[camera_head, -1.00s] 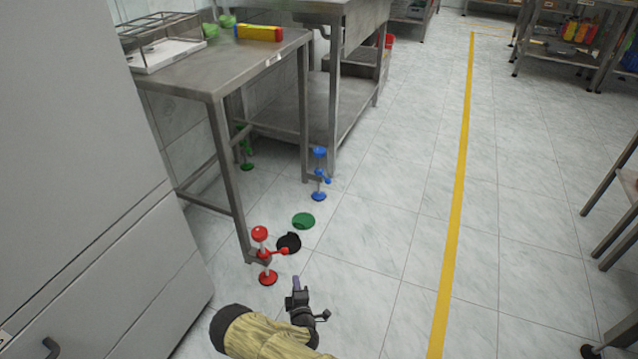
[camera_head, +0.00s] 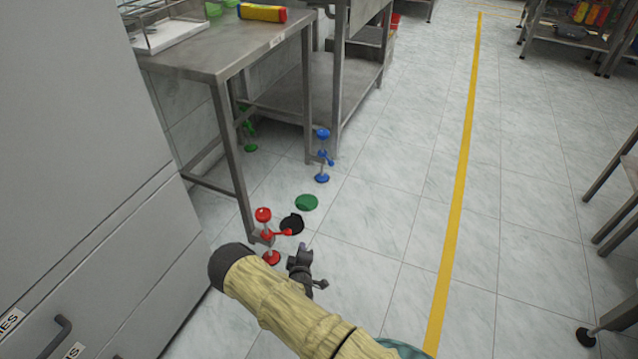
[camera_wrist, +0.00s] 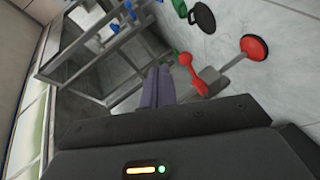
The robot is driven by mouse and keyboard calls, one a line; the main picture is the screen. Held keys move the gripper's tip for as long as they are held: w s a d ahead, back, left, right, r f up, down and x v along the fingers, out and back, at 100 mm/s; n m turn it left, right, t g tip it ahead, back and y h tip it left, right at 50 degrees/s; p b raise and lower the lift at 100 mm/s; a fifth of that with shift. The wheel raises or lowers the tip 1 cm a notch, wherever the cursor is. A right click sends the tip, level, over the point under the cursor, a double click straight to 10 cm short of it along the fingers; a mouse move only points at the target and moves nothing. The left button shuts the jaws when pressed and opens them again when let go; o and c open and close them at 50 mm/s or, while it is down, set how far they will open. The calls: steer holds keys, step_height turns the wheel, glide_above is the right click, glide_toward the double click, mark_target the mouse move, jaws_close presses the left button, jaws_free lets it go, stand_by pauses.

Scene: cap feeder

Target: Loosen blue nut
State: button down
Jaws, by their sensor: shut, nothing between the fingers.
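The blue nut (camera_head: 328,158) is a small winged piece on the blue adjustable foot at the far-right leg of the steel table. A blue cap (camera_head: 322,134) is above it and a blue base disc (camera_head: 322,178) is on the floor. My gripper (camera_head: 302,248) is low over the floor, nearer to me than the blue nut and clear of it, beside the red foot. In the wrist view its two fingers (camera_wrist: 157,88) are together and empty. Blue pieces show small at the top of the wrist view; I cannot tell which is the nut.
A red nut (camera_head: 284,233) and red base (camera_head: 271,257) are close to my gripper. A black disc (camera_head: 292,223) and a green disc (camera_head: 307,202) lie on the floor. The steel table (camera_head: 205,62) stands above.

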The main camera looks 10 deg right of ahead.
steer(key=s+d+r+m+g+p, duration=0.1)
steer(key=s+r+m+g+p, duration=0.15)
steer(key=r, duration=0.55)
steer(key=s+d+r+m+g+y+p, duration=0.1)
steer(key=r+m+g, duration=0.25)
steer(key=r, duration=0.55)
steer(key=s+d+r+m+g+p, duration=0.1)
steer(key=r+m+g, duration=0.15)
steer(key=r, duration=0.55)
steer(key=s+d+r+m+g+y+p, duration=0.1)
steer(key=s+d+r+p, duration=0.1)
steer(key=s+r, duration=0.8)
steer(key=s+d+r+m+g+p, duration=0.2)
steer(key=s+r, duration=0.8)
steer(key=s, duration=0.1)
steer(key=shift+s+y, duration=0.4)
steer(key=shift+m, duration=0.25)
